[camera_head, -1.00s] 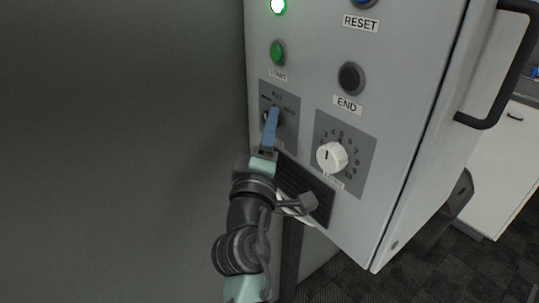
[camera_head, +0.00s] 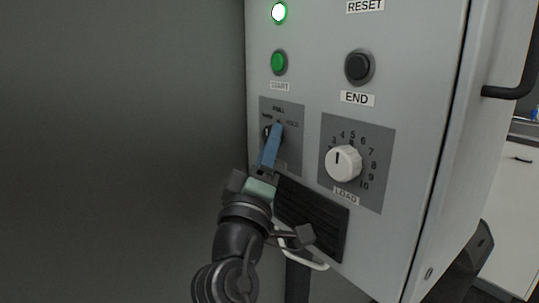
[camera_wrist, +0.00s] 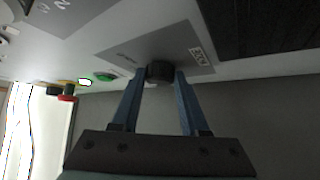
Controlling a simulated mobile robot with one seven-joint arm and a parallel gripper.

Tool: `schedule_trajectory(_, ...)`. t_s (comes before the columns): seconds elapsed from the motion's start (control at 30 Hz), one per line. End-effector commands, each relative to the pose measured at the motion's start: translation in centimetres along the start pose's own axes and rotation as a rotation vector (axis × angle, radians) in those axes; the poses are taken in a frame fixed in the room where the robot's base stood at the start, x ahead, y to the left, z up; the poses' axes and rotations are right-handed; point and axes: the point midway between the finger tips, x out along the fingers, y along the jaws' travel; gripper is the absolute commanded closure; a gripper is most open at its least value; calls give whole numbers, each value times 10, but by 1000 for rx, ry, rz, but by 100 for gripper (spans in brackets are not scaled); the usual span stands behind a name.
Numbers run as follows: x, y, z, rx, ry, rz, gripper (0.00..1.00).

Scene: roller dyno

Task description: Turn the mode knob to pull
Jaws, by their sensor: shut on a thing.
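The mode knob (camera_wrist: 160,72) is small and dark, on a grey label plate (camera_head: 294,150) on the machine's front panel. In the head view the plate reads PULL at the top, with a HOLD label to the right and a less legible one to the left. My gripper (camera_wrist: 160,75) has its two blue fingers on either side of the knob, shut on it. In the head view my gripper (camera_head: 274,135) hides most of the knob, so I cannot tell where it points.
A white LOAD dial (camera_head: 343,163) sits right of the mode plate. Above are a green START button (camera_head: 279,62) and a dark END button (camera_head: 359,67). A black vent (camera_head: 310,217) lies below. A black handle (camera_head: 515,90) is on the panel's right side.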

Motion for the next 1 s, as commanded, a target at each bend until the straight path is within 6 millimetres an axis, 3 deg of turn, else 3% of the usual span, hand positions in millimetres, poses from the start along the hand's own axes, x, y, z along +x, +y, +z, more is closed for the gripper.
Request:
schedule_trajectory(0.33,0,-1,1,1,-3,-1,100)
schedule_trajectory(0.37,0,-1,1,1,-3,-1,52)
schedule_trajectory(0.5,0,0,1,1,-3,-1,27)
schedule_trajectory(0.83,-1,0,0,0,-1,0,26)
schedule_trajectory(1.0,-16,-1,0,1,-1,-1,26)
